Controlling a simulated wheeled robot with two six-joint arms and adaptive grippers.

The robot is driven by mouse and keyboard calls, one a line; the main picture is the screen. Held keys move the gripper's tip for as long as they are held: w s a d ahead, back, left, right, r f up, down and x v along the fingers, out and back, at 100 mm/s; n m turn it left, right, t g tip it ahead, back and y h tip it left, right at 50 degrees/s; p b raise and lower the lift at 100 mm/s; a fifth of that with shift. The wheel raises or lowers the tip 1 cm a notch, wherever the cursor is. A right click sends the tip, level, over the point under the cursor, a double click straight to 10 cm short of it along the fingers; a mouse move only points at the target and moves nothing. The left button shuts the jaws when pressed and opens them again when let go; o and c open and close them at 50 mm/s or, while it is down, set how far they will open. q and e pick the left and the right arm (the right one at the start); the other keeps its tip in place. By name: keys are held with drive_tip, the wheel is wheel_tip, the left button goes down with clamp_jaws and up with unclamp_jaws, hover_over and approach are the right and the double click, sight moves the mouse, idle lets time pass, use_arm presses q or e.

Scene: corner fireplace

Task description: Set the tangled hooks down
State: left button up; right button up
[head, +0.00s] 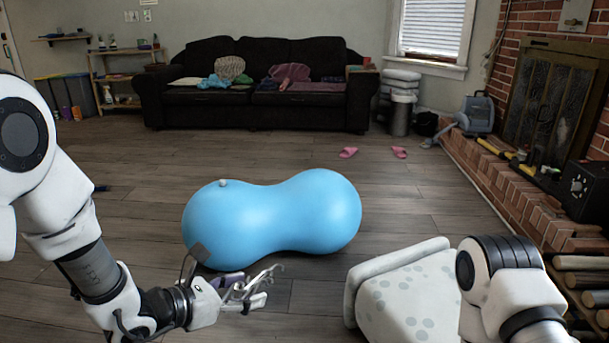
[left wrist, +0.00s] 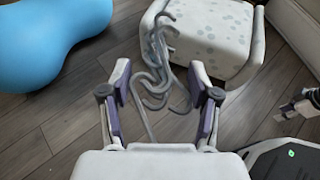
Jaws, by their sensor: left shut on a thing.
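The tangled hooks (head: 264,273) are a bundle of grey curved hooks. They show large in the left wrist view (left wrist: 155,62), sticking out past the fingers. My left gripper (head: 245,293) is shut on them and holds them in front of the blue peanut-shaped ball. In the left wrist view, its purple-padded fingers (left wrist: 161,88) stand on either side of the bundle; the exact contact is hard to see. A white part at that view's right edge (left wrist: 297,106) may be my right gripper; its jaws are not clear.
The blue peanut ball (head: 272,215) lies on the wooden floor. A pale spotted ottoman (head: 405,295) stands right of the hooks. Pink slippers (head: 348,153) lie farther back before a dark sofa (head: 255,108). A brick hearth (head: 500,180) runs along the right. Open floor lies around the ball.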

use_arm(q)
drive_tip(key=w+a+f+n+t+y, duration=0.2)
drive_tip(key=w+a+n+t+y, duration=0.1)
drive_tip(key=a+n+y, duration=0.4)
drive_tip(key=s+r+m+g+h+p, duration=0.2)
drive_tip(key=s+r+m+h+p, duration=0.2)
drive_tip(key=r+p, duration=0.9)
drive_tip(key=s+a+r+m+g+h+p, duration=0.1)
drive_tip(key=s+r+m+h+p, duration=0.3)
drive_tip(key=r+p, duration=0.9)
drive_tip(key=s+g+p, duration=0.1)
drive_tip(key=s+p, duration=0.1)
drive_tip(key=p, duration=0.9)
drive_tip(key=shift+s+a+r+m+g, duration=0.2)
drive_tip(key=shift+s+r+m+g, duration=0.1)
drive_tip(key=shift+r+g, duration=0.1)
